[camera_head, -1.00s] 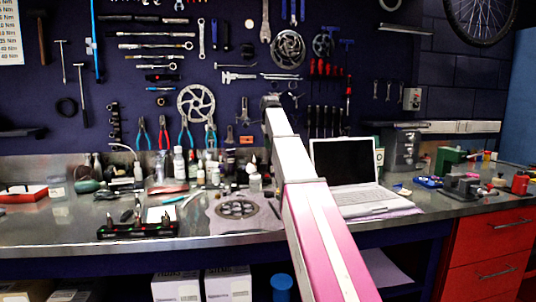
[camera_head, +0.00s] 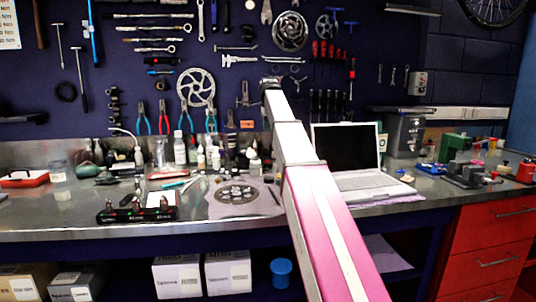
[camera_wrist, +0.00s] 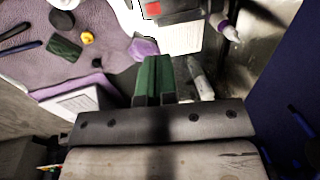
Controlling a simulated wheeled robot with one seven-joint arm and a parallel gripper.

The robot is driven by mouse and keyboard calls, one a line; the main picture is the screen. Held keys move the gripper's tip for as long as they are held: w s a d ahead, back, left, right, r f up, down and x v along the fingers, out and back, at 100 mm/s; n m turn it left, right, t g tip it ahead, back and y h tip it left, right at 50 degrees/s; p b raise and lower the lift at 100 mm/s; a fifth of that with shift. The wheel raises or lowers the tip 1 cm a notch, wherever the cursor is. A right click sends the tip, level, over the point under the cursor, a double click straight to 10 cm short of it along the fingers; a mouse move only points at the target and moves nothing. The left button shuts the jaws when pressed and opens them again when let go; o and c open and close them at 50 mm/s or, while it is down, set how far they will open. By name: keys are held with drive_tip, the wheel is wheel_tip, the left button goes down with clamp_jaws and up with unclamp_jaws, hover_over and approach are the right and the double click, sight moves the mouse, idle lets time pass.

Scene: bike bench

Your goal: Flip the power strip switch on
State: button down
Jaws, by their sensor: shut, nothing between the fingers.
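A long black unit (camera_head: 137,210) with small green and red spots lies at the bench's front left in the head view. It may be the power strip, but I cannot tell, and I cannot make out a switch on it. In the wrist view my gripper (camera_wrist: 152,72) shows as two green fingers side by side, shut and empty. A red rectangle on a grey object (camera_wrist: 160,9) lies beyond the fingertips, near a white printed sheet (camera_wrist: 180,38). I cannot tell if this red part is a switch. In the head view my arm hides the fingers.
A laptop (camera_head: 346,150) stands open right of my arm. A chainring lies on a cloth (camera_head: 222,207) left of it. Bottles (camera_head: 180,148) and small tools crowd the bench's back. Red drawers (camera_head: 497,240) stand at right. A grey box with a red button (camera_head: 417,83) hangs on the wall.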

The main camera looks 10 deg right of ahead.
sight(267, 161)
drive_tip(key=f, duration=0.4)
drive_tip(key=w+f, duration=0.1)
drive_tip(key=f, duration=0.4)
drive_tip(key=w+f, duration=0.1)
drive_tip(key=f, duration=0.3)
drive_tip(key=shift+w+f, duration=0.1)
drive_tip(key=shift+f, duration=0.3)
drive_tip(key=shift+w+f, duration=0.1)
drive_tip(key=shift+f, duration=0.15)
drive_tip(key=shift+s+r, duration=0.15)
drive_tip(key=shift+s, duration=0.7)
drive_tip(key=shift+w+d+r, duration=0.1)
drive_tip(key=shift+d+r, duration=0.05)
drive_tip(key=shift+r, duration=0.4)
wheel_tip(267, 161, up, 13)
drive_tip(key=s, duration=0.2)
drive_tip(key=shift+s, duration=0.15)
